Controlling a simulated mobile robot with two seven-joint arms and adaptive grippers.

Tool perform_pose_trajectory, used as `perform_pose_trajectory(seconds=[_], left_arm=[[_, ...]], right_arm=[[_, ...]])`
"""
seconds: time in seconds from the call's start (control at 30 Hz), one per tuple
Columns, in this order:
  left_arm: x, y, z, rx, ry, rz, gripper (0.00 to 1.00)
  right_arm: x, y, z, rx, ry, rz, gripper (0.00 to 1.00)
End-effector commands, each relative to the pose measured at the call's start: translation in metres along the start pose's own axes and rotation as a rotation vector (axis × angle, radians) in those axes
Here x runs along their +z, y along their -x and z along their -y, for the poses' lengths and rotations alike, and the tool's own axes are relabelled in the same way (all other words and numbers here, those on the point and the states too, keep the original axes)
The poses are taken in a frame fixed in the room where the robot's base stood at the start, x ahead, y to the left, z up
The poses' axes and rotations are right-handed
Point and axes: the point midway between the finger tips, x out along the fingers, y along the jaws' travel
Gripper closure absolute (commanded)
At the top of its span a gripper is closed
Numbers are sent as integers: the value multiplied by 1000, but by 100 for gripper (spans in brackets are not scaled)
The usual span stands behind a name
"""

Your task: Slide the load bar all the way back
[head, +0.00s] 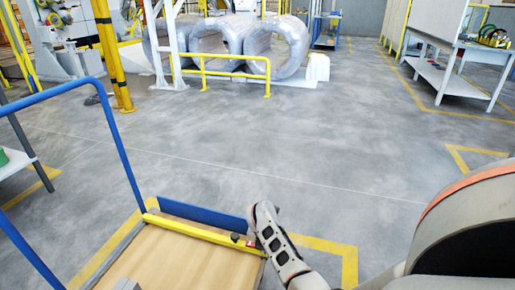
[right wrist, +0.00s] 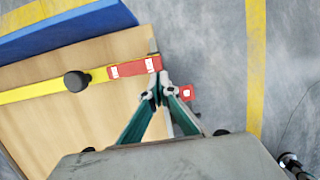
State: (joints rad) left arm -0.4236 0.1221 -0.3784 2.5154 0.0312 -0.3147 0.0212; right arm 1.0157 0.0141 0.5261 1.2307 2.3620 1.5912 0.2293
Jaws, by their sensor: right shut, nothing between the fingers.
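The load bar (head: 195,232) is a yellow bar lying across the wooden deck (head: 165,262) of a blue-framed cart. In the right wrist view the bar (right wrist: 40,92) has a black knob and a red-and-white end piece (right wrist: 135,67). A strip of bare wood shows between the bar and the blue board (right wrist: 65,30). My right gripper (right wrist: 165,86) is shut and empty, its tips right beside the red end of the bar; I cannot tell whether they touch. In the head view the right gripper's fingertips are hard to make out. My left gripper is not in view.
The cart's blue handle frame (head: 125,160) stands at the left. Large wrapped coils (head: 278,47) stand behind a yellow rail (head: 225,73) at the back. A white workbench (head: 455,75) is at the back right. The grey floor (head: 300,140) between is clear.

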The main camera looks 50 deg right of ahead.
Motion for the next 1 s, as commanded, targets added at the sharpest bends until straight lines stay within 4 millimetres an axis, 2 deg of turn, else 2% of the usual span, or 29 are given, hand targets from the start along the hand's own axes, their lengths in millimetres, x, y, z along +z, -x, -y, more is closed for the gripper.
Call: perform_pose_trajectory(seconds=[0.03, 0.23, 0.73, 0.87, 1.0], left_arm=[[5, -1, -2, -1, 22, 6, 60], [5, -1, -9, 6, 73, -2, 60], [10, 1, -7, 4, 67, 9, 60], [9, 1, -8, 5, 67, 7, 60], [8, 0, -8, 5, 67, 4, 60]], right_arm=[[6, -5, 2, -4, -1, -1, 100], [20, -6, 1, -1, 0, 1, 100], [28, -1, 0, 2, 0, 14, 100], [30, 9, 0, 2, 1, 18, 100], [27, 29, -1, 5, -2, 14, 100]])
